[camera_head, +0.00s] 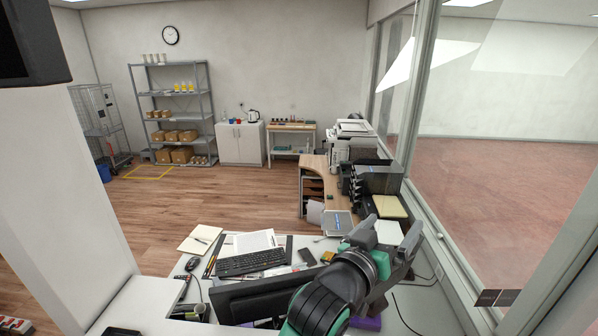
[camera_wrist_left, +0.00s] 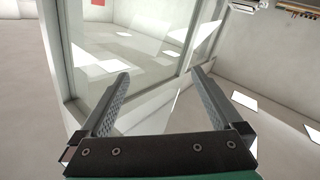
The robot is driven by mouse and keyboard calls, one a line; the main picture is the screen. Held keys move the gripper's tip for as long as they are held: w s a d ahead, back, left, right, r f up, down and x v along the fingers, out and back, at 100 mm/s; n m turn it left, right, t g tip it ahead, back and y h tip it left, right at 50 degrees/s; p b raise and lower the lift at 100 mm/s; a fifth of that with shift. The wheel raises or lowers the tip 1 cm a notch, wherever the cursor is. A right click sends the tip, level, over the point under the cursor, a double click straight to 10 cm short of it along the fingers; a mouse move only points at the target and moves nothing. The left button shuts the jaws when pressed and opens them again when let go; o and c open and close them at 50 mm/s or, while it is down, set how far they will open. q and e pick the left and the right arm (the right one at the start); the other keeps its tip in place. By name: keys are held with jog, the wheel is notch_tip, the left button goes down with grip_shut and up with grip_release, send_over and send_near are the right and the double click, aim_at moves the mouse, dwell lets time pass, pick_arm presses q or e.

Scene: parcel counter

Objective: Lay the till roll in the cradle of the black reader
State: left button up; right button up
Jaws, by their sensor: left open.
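My left gripper (camera_head: 393,232) is raised above the right part of the near desk, fingers apart. In the left wrist view my left gripper (camera_wrist_left: 162,82) is open, with nothing between its fingers. No till roll can be made out in either view. I cannot tell which object is the black reader; my arm and gripper hide part of the desk. My right gripper is in neither view.
Black equipment (camera_head: 378,180) stands beyond the gripper. A glass partition (camera_head: 500,170) runs along the right. Open floor (camera_head: 240,190) lies beyond the desk.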

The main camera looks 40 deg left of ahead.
pick_arm(q)
jog(key=s+a+r+m+t+h, duration=0.1)
jog(key=s+r+m+t, duration=0.3)
jog(key=s+r, duration=2)
jog(key=t+h, duration=0.1)
jog(key=t, duration=0.4)
jog(key=shift+s+a+r+t, duration=0.15)
jog(key=shift+a+r+t, duration=0.1)
jog(key=shift+t, duration=0.05)
jog(key=shift+f, duration=0.1)
notch_tip(320, 180, down, 30)
jog(key=b, duration=3)
